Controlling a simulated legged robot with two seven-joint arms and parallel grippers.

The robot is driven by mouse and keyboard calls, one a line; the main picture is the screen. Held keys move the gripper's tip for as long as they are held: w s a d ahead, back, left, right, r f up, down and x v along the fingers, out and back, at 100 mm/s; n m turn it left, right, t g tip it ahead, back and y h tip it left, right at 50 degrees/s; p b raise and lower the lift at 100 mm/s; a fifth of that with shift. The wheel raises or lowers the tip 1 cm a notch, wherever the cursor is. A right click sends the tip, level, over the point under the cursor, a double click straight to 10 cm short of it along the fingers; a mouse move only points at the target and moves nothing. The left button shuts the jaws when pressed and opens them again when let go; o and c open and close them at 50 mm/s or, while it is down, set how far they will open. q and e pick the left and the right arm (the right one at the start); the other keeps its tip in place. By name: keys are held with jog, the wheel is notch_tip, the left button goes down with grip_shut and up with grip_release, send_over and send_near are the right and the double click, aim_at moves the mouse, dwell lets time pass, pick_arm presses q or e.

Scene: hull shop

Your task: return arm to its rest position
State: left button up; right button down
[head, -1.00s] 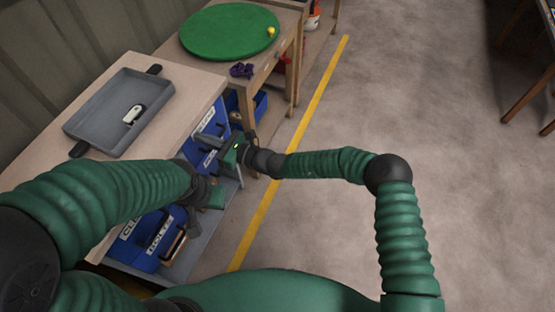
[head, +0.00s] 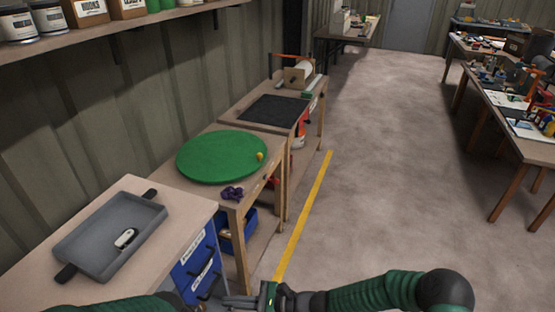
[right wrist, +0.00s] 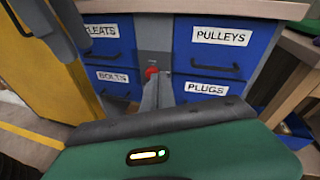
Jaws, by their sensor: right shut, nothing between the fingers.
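My right arm comes in along the bottom of the head view, and my right gripper (head: 234,302) is low in front of the blue drawers. Its fingers are shut with nothing between them. In the right wrist view the closed grey fingers (right wrist: 158,95) point at the drawer unit, near a red round knob (right wrist: 152,72) on the grey strip between the drawers. My left arm (head: 125,304) shows only as a sliver at the bottom left of the head view, and its gripper is out of frame.
Blue drawers labelled PULLEYS (right wrist: 225,50) and PLUGS (right wrist: 205,88) lie close ahead. A bench bears a grey tray (head: 82,262) with a small white object (head: 126,238). Beyond is a green round mat (head: 220,158). Open floor (head: 400,180) lies right of the yellow line (head: 305,210).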

jog(key=s+d+f+n+g+h, duration=0.1)
jog(key=s+d+n+g+h, duration=0.1)
jog(key=s+d+n+h, duration=0.45)
jog(key=s+d+f+n+g+h, duration=0.1)
jog(key=s+d+n+h, duration=0.25)
jog(key=d, duration=0.55)
jog(key=s+d+r+n+t+h, duration=0.1)
jog(key=d+r+n+t+h, duration=0.2)
jog(key=d, duration=0.6)
jog(key=s+d+r+n+t+h, duration=0.1)
jog(key=d+r+n+h, duration=0.2)
jog(key=d, duration=0.6)
jog(key=w+p+v, duration=0.2)
jog(key=p+v, duration=0.7)
jog(key=v, duration=0.1)
jog(key=w+d+r+p+v, duration=0.1)
jog(key=w+p+v, duration=0.1)
jog(key=p+v, duration=0.7)
jog(key=shift+d+r, duration=0.2)
jog(key=shift+r, duration=0.3)
